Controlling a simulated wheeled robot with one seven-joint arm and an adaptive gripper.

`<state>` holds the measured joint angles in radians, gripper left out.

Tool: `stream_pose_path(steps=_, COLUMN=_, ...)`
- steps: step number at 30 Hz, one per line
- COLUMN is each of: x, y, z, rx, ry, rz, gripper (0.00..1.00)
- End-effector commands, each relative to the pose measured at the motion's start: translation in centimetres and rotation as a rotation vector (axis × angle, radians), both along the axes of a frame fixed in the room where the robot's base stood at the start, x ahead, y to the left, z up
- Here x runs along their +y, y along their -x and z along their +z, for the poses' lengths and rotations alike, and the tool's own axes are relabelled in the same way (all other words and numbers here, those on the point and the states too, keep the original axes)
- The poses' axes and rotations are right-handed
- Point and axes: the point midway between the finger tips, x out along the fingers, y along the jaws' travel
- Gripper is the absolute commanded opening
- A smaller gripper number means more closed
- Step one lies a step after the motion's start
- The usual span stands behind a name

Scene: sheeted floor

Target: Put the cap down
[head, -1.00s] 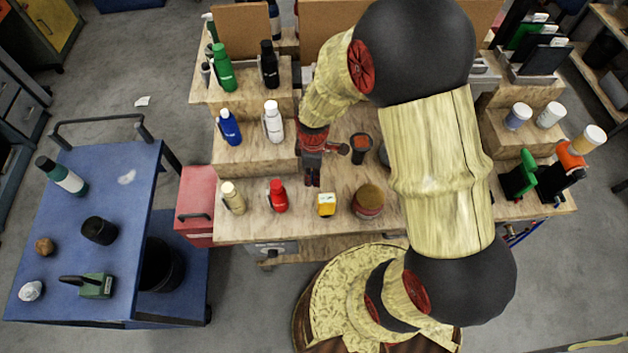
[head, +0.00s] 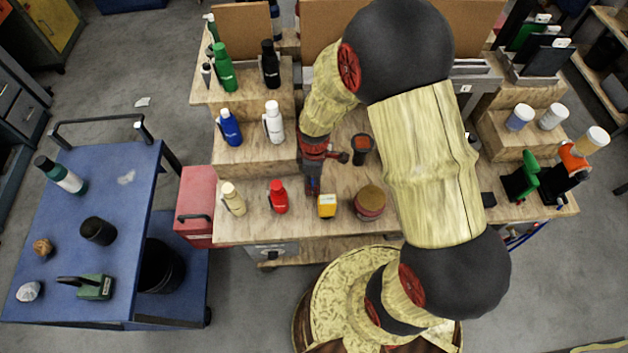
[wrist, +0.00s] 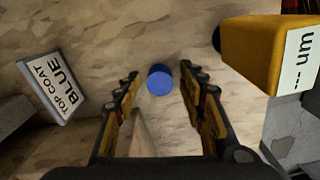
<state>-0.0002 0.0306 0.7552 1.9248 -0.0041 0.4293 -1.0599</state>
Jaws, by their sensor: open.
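A round blue cap (wrist: 160,82) shows in the wrist view, on or just above the bare wooden bench top (head: 255,222). My gripper (wrist: 158,76) is open, with one finger on each side of the cap and a visible gap to both. I cannot tell how far the fingertips are above the wood. In the head view my gripper (head: 313,188) points down over the bench between the red bottle and the yellow box, and the cap is mostly hidden there.
A yellow box (head: 327,206) stands close right of my gripper, and a red bottle (head: 278,197) stands to the left. A sign reading "TOP COAT BLUE" (wrist: 57,85) is at left in the wrist view. A dark cup (head: 362,148) and a round container (head: 369,203) stand further right.

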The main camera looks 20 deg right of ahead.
Motion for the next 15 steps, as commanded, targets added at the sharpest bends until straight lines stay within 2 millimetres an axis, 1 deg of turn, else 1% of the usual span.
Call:
stream_pose_path(steps=7, x=0.0, y=0.0, z=0.0, rx=0.000, ry=0.000, rz=0.000, gripper=0.42)
stream_pose_path(steps=9, x=0.0, y=0.0, z=0.3, rx=0.000, ry=0.000, rz=0.000, gripper=0.42)
stream_pose_path(steps=11, x=0.0, y=-0.1, z=0.8, rx=-0.002, ry=0.000, rz=0.000, gripper=0.42)
stream_pose_path(steps=14, x=0.0, y=-0.1, z=2.2, rx=-0.004, ry=0.000, rz=0.000, gripper=0.42)
stream_pose_path(steps=15, x=0.0, y=-0.1, z=3.0, rx=-0.004, ry=0.000, rz=0.000, gripper=0.42)
